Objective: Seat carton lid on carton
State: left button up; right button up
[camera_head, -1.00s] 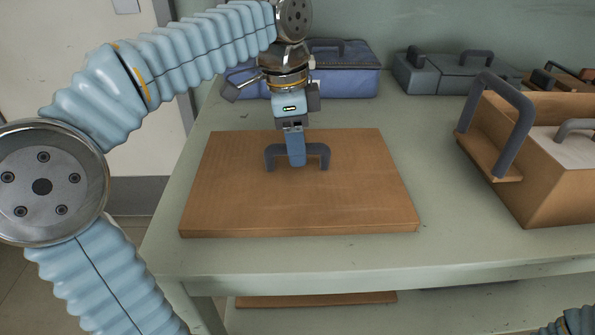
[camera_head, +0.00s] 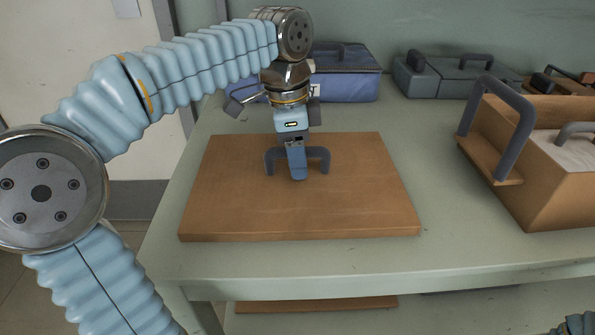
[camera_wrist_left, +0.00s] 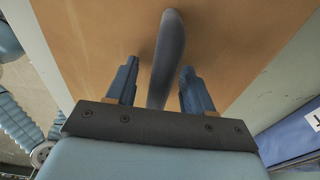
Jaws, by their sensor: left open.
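The carton lid (camera_head: 230,205) is a flat brown board with a dark grey bar handle (camera_head: 319,160), lying flat on the table. In the left wrist view the lid (camera_wrist_left: 90,40) fills the background. My left gripper (camera_head: 298,175) points down at the handle. In the left wrist view its two blue fingers are open, one on each side of the handle (camera_wrist_left: 168,50), with gaps visible. The likely carton (camera_head: 560,195) is a brown box at the right with a raised dark handle (camera_head: 512,130); its right part is cut off. My right gripper is out of view.
A blue case (camera_head: 350,85) stands behind my left gripper, and a grey case (camera_head: 455,75) at the back. The table (camera_head: 400,255) is clear in front of the lid and between lid and brown box. Another brown board (camera_head: 315,304) lies below.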

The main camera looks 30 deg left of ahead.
pick_arm(q)
jog(key=shift+c, duration=0.3)
grip_shut()
